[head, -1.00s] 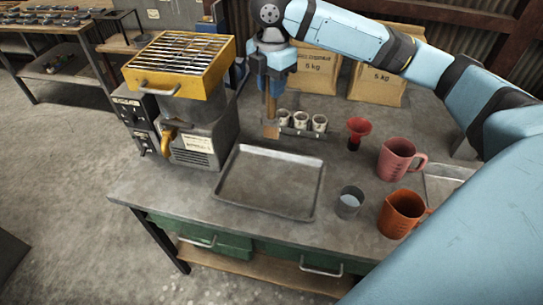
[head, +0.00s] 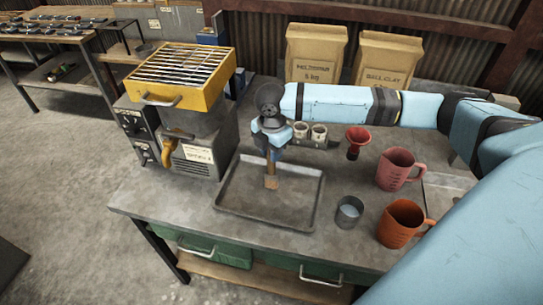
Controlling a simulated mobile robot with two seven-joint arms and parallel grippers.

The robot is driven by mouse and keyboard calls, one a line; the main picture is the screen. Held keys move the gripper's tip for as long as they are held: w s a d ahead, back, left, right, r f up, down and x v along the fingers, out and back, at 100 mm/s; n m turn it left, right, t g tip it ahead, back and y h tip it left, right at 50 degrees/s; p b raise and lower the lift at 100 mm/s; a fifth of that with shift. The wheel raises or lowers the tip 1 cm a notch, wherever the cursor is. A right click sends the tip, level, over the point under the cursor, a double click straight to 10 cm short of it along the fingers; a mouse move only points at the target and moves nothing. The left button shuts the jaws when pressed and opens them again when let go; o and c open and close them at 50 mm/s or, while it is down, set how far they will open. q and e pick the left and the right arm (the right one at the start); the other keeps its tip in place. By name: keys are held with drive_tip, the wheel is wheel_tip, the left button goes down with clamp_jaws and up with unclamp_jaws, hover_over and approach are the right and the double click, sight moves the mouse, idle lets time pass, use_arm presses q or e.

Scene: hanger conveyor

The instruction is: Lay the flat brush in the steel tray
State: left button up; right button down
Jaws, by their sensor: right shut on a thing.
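The steel tray (head: 232,210) lies flat and empty-looking on the workbench, in front of the machine with the yellow top. My right gripper (head: 272,150) points down over the tray's far part and is shut on the flat brush (head: 271,182). The brush hangs upright below the jaws, its brown bristle end down. Its tip appears over the tray's floor; I cannot tell whether it touches. The gripper hides the upper part of the brush. My left gripper is not in view.
A holder with small cups (head: 318,132) stands just behind the gripper. To the right are a red funnel (head: 358,140), a pink jug (head: 397,168), an orange jug (head: 402,222) and a small metal cup (head: 348,211). The yellow-topped machine (head: 182,75) stands left.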

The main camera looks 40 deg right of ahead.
drive_tip(key=shift+f, duration=1.25)
drive_tip(key=c, duration=0.9)
unclamp_jaws()
drive_tip(key=shift+f, duration=0.1)
wheel_tip(320, 180, up, 12)
drive_tip(key=shift+r+b, duration=0.15)
drive_tip(key=shift+b, duration=0.3)
drive_tip(key=shift+a, duration=0.1)
